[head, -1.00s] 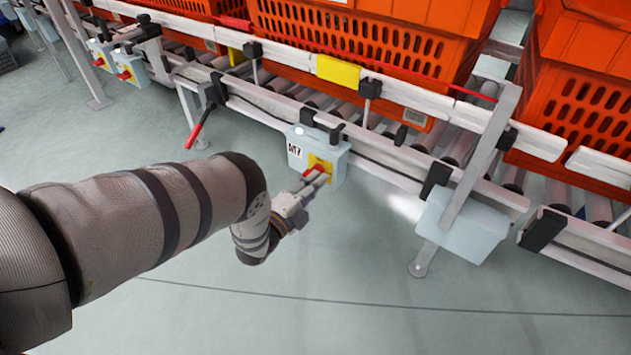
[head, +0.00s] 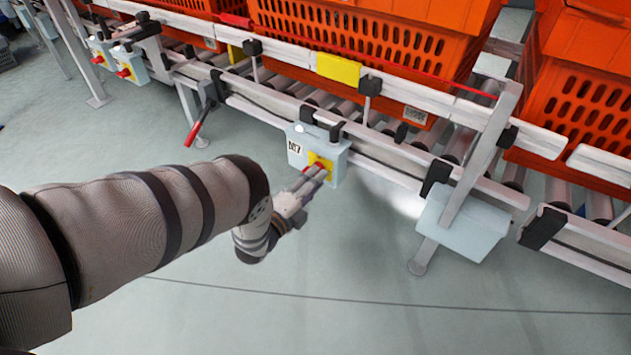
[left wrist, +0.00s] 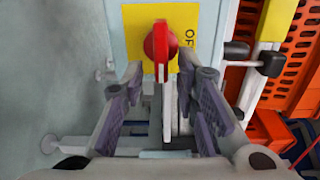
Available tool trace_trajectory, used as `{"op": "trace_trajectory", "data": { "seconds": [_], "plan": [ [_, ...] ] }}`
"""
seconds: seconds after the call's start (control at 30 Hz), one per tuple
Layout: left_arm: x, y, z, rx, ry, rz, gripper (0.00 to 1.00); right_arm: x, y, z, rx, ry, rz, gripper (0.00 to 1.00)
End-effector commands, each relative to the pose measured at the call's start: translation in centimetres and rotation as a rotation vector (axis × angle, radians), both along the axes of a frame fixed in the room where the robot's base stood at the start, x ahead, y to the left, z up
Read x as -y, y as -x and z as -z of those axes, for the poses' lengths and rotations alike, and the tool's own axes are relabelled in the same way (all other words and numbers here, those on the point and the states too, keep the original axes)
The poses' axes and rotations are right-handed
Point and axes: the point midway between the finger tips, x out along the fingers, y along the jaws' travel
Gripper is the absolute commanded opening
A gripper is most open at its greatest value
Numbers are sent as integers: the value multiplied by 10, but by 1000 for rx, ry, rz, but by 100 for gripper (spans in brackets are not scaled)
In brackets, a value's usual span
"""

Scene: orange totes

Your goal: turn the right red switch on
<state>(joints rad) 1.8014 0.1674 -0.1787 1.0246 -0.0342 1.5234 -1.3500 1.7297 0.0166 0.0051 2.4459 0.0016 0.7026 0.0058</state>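The red switch (head: 315,167) sits on a yellow plate on the front of a pale blue box (head: 297,153) marked with a small label, hung on the conveyor's lower rail. My left gripper (head: 319,175) reaches the front of this box and partly hides the switch. In the left wrist view the red switch (left wrist: 160,44) stands on the yellow plate (left wrist: 190,18), with partly hidden "OF" lettering beside it. The left gripper's two fingers (left wrist: 160,80) are apart, one to each side of the switch's line; contact cannot be made out. My right gripper is not in view.
More boxes with red switches (head: 124,73) hang at the far left. A red lever (head: 194,134) juts from the rail. A plain pale blue box (head: 462,228) hangs at the right by a post. Orange totes (head: 350,40) stand on the rollers. The floor in front is clear.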

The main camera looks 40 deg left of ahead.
Motion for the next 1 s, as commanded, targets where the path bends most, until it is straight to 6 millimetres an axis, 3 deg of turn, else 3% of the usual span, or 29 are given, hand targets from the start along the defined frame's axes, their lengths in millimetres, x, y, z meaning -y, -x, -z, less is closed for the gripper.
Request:
{"op": "trace_trajectory", "data": {
  "seconds": [0.27, 0.37, 0.7, 0.83, 1.0],
  "plan": [
    [1, 2, 0, 1, 2, 2, 30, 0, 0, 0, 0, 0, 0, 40],
    [1, 17, 1, -3, 2, 1, 30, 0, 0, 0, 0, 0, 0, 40],
    [4, 103, 0, -3, 1, 1, 30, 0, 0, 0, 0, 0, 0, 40],
    [4, 117, 0, 0, 1, 1, 30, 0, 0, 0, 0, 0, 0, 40],
    [4, 120, -1, 2, 1, 1, 30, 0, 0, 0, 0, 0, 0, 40]
  ]
}}
